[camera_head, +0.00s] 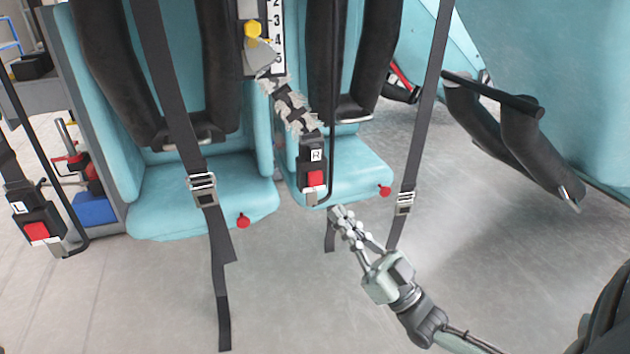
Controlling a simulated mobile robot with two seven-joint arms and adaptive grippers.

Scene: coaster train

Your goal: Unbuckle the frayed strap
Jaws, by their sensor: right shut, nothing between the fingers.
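The frayed strap (291,108) hangs between the two teal seats, with pale ragged fibres along its dark webbing. Its upper end meets a grey metal piece (259,57) below a yellow knob. Its lower end runs into a black buckle (313,160) marked R, with a red button (315,179). My right gripper (338,212) is just below and right of that buckle, apart from it as far as I can see. Its fingers are shut and empty. My left gripper is not in view.
Another buckle (37,225) marked L, with a red button, is at the left. Dark straps with metal adjusters (202,189) hang before the teal seats (160,205) and to the right (404,202). Black padded restraints (500,130) stick out at right. The floor in front is clear.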

